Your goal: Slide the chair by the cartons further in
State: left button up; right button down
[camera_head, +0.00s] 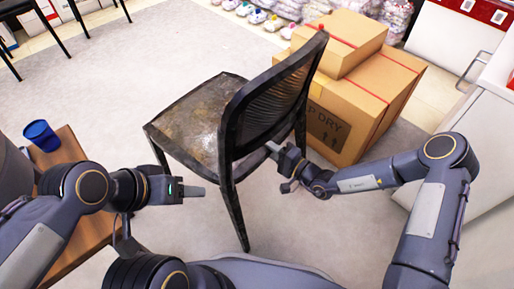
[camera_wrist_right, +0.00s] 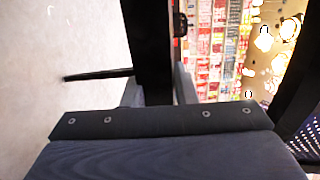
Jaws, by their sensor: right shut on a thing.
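The black chair (camera_head: 190,120) with a worn, stained seat stands upright in the middle of the head view, its backrest toward the cartons. A large carton (camera_head: 385,85) sits on the floor just right of the chair, with a smaller carton (camera_head: 345,38) on top.
A wooden table (camera_head: 65,160) with a blue cup (camera_head: 41,135) is at the left. A white cabinet (camera_head: 475,125) stands at the right. Shelves of packaged goods and shoes line the back. Grey floor (camera_head: 110,75) left of and behind the chair is clear.

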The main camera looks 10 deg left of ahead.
jog(key=shift+a+r, duration=0.25)
jog(key=shift+a, duration=0.1)
jog(key=shift+d+f+b, duration=0.1)
jog(key=shift+f+b, duration=0.95)
jog(key=shift+b, duration=0.15)
jog(key=c, duration=1.4)
grip_release()
jog(key=o, duration=0.3)
jog(key=shift+f, duration=0.15)
jog(key=shift+d, duration=0.1)
